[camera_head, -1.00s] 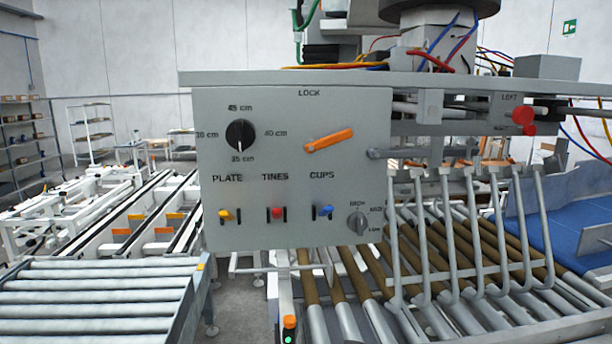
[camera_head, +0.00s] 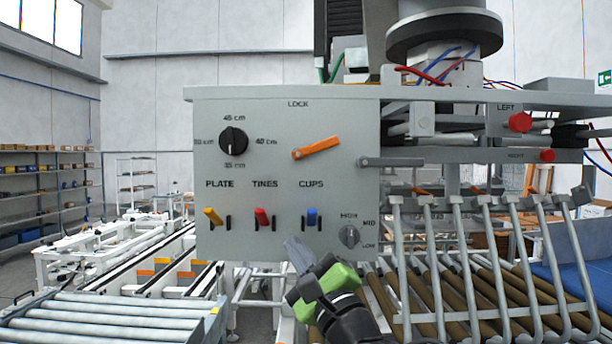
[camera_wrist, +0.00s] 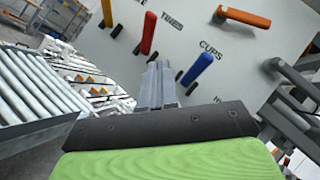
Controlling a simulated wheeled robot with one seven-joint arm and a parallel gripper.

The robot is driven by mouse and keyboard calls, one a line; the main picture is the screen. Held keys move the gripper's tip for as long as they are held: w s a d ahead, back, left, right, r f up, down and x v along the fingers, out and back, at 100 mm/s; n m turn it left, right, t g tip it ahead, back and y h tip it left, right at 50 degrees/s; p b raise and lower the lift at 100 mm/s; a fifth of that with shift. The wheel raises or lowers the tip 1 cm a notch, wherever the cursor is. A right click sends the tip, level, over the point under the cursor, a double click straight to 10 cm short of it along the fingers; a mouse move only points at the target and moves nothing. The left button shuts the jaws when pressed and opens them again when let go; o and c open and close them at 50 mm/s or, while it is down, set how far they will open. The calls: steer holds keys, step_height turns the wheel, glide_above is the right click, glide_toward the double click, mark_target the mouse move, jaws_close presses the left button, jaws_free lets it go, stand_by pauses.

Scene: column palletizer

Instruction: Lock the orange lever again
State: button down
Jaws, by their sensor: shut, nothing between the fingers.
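The orange lever (camera_head: 316,148) sits under the LOCK label on the grey control panel (camera_head: 280,110). It slants, its right end higher than its left. It also shows at the top right of the wrist view (camera_wrist: 243,17).
The yellow PLATE lever (camera_head: 212,216), red TINES lever (camera_head: 262,217), size dial (camera_head: 233,140) and HIGH/MID/LOW knob (camera_head: 349,235) share the panel. A grey rod (camera_head: 392,162) juts at its right edge. Bent metal tines (camera_head: 470,250) stand right of my gripper. A roller conveyor (camera_head: 110,320) lies lower left.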

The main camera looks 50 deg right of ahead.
mark_target(316, 148)
steer(key=s+d+r+m+h, duration=0.3)
steer(key=s+d+m+h, duration=0.3)
steer(key=s+m, duration=0.1)
steer(key=shift+s+d+r+m+t, duration=0.25)
steer(key=shift+r+m+t, duration=0.05)
steer(key=shift+m, duration=0.2)
steer(key=p+x, duration=0.6)
steer(key=x, duration=0.3)
steer(key=shift+r, duration=0.35)
steer(key=r+p, duration=0.1)
steer(key=w+r+p, duration=0.1)
steer(key=r, duration=0.1)
steer(key=shift+w+a+r, duration=0.15)
steer(key=shift+w+r, duration=0.05)
steer(key=shift+a+r, duration=0.15)
steer(key=shift+r, duration=0.1)
steer(key=shift+w, duration=0.1)
